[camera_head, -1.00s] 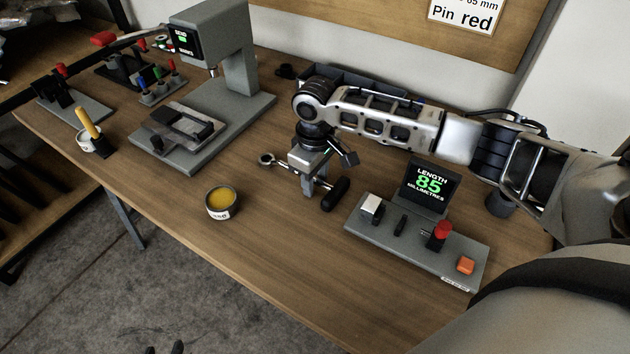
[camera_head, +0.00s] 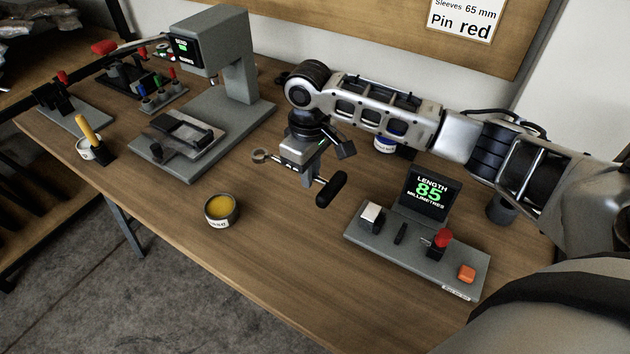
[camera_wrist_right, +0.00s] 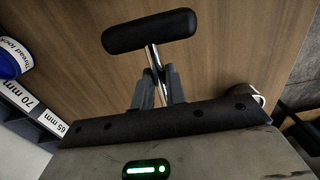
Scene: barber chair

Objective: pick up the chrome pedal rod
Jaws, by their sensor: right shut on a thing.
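The chrome pedal rod (camera_head: 281,163) has a ring at its left end and a black rubber pedal (camera_head: 332,188) at its right end. My right gripper (camera_head: 306,178) is shut on the middle of the rod and appears to hold it just above the wooden table. In the right wrist view, the chrome rod (camera_wrist_right: 153,58) runs between the fingers of my right gripper (camera_wrist_right: 157,84), with the black pedal (camera_wrist_right: 150,31) beyond the fingertips. My left gripper is not in view.
A length gauge reading 85 (camera_head: 430,196) stands right of the pedal. An open yellow tin (camera_head: 221,210) sits front left. A grey press (camera_head: 232,70) stands behind left. The table (camera_head: 290,262) is clear in front.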

